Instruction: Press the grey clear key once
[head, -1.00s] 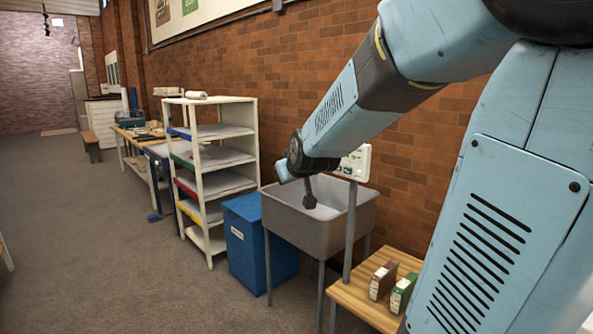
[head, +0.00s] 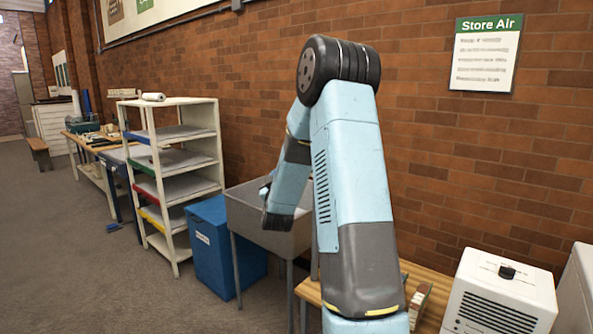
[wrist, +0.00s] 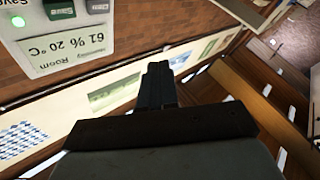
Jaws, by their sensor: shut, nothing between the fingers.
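A white control panel (wrist: 75,45) shows upside down at the upper left of the wrist view. Its label reads 61 % and 20 °C, and a green light (wrist: 18,21) is lit. In the head view the panel is hidden behind my arm.
A grey sink (head: 255,235), a blue bin (head: 212,250) and a white shelf rack (head: 150,110) stand along the brick wall. A wooden table (head: 436,284) and a white vented unit (head: 500,295) are at the right.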

